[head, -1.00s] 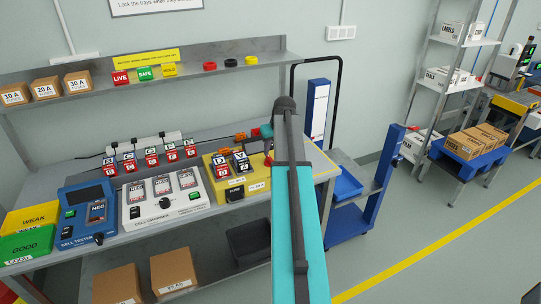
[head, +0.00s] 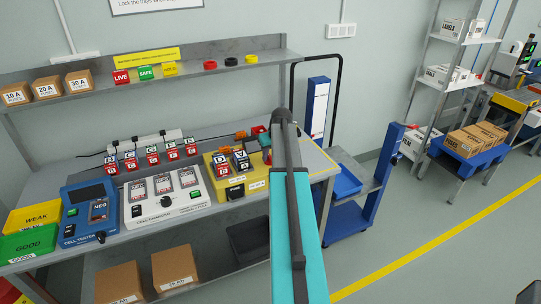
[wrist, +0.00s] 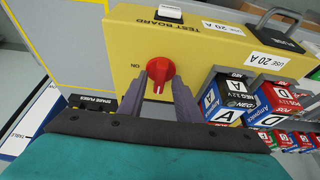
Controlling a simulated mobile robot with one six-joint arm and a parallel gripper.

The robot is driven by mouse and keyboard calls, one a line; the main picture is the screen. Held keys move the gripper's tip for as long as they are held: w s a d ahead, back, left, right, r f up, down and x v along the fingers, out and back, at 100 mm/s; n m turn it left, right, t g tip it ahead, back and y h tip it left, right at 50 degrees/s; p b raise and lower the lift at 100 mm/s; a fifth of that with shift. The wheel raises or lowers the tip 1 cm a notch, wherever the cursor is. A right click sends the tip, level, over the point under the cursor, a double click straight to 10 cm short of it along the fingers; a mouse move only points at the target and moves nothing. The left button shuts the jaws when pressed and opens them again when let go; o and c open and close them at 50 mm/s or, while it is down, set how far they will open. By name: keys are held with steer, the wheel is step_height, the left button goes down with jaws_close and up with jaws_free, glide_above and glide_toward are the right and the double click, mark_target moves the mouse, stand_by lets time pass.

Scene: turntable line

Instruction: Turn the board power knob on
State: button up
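The red power knob (wrist: 160,72) is on the yellow test board (wrist: 125,40), which has "ON" printed to the left of the knob in the wrist view. Its pointer faces the lower edge of that view. My gripper (wrist: 164,82) is open, with one dark finger on each side of the knob. A gap shows between the fingers and the knob's pointer; whether a fingertip touches the knob's rim cannot be told. The test board (head: 222,190) also shows on the bench in the head view.
Red and blue cells (wrist: 272,103) stand close to the right finger on the board. A black handle (wrist: 275,20) is at the upper right. The white cell charger (head: 165,208) and blue cell tester (head: 88,212) stand to the left on the bench.

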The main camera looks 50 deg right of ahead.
jaws_close()
steer(key=shift+m, duration=0.5)
steer(key=m+h+b, duration=0.1)
steer(key=m, duration=0.2)
steer(key=shift+w+a+g+b, duration=0.1)
steer(key=shift+w+g+b, duration=0.05)
steer(key=shift+g+b, duration=0.25)
steer(key=m+h+b, duration=0.1)
steer(key=m, duration=0.1)
steer(key=shift+w+m+g, duration=0.1)
steer(key=shift+m+g, duration=0.3)
steer(key=m, duration=0.2)
steer(key=m+g+b, duration=0.1)
steer(key=m, duration=0.1)
steer(key=m+g+b, duration=0.1)
steer(key=m, duration=0.1)
steer(key=shift+w+h, duration=0.25)
steer(key=shift+h, duration=0.15)
steer(key=m+g+b, duration=0.1)
steer(key=m, duration=0.2)
steer(key=shift+w+b, duration=0.1)
steer(key=shift+b, duration=0.25)
steer(key=shift+m+g+b, duration=0.35)
steer(key=shift+m+g, duration=0.35)
steer(key=shift+m, duration=0.4)
